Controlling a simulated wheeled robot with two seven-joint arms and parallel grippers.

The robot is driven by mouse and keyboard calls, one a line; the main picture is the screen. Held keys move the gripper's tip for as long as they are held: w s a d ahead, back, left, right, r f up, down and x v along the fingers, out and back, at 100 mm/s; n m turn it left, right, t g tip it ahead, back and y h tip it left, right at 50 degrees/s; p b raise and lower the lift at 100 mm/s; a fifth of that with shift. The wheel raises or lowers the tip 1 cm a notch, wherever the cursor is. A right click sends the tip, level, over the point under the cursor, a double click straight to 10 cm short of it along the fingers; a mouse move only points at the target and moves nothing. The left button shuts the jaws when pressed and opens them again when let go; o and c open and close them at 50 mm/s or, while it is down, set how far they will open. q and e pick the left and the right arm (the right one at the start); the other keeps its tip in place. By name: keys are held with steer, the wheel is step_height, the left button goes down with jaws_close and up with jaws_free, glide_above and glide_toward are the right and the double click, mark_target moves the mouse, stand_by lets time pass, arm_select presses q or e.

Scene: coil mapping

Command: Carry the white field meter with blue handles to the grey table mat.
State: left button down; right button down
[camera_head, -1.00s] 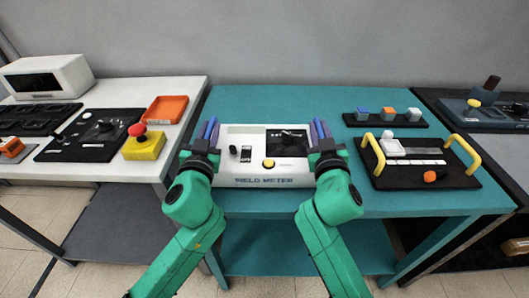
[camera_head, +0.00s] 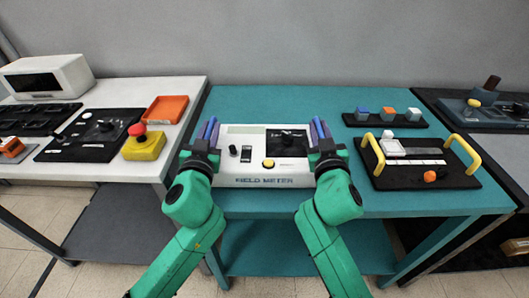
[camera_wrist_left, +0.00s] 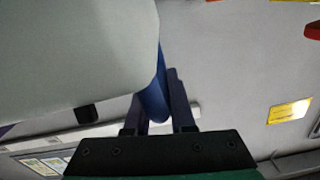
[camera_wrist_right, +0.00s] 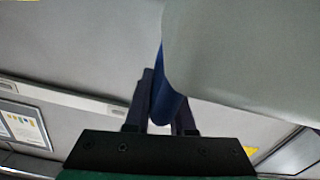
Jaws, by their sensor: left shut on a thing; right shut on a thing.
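The white field meter (camera_head: 230,181) is at the left front of the teal table in the head view, level and lettered on its front. Whether it rests on the table or hangs just above it I cannot tell. My left gripper (camera_head: 208,132) is shut on its left blue handle (camera_wrist_left: 153,103), and my right gripper (camera_head: 320,133) is shut on its right blue handle (camera_wrist_right: 168,103). The fingers flank the handles in both wrist views. I cannot make out a grey table mat in any view.
The teal table (camera_head: 260,97) is bare behind the meter. To the right are a black tray (camera_head: 405,179) with yellow handles and a black strip (camera_head: 350,120) of coloured blocks. A white table (camera_head: 130,95) on the left holds a yellow button box (camera_head: 144,148) and an orange tray (camera_head: 165,109).

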arm_select(q)
steer(key=shift+a, duration=0.1)
arm_select(e)
steer(key=shift+d, duration=0.15)
